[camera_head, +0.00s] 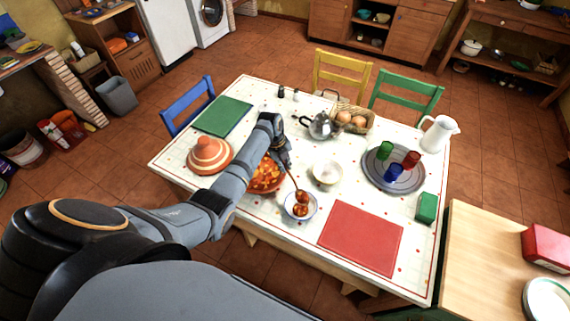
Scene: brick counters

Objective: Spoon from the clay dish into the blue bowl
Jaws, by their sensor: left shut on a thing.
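The clay dish (262,186) holds orange-red food and stands on the table, partly hidden behind my left arm. My left gripper (287,164) is above the table, just right of the dish, shut on a spoon (295,184). The spoon slants down from the gripper, and its lower end is over or in the small blue-rimmed bowl (314,213). Orange-red food shows at the bowl's middle; I cannot tell whether it lies in the spoon or in the bowl. My right gripper is not in view.
A conical clay lid (209,154) stands left of the dish. A white bowl (327,173), a metal teapot (320,126), a grey tray (378,180) with coloured cups and a white jug (437,134) stand behind and right. A red mat (361,239) lies at front right.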

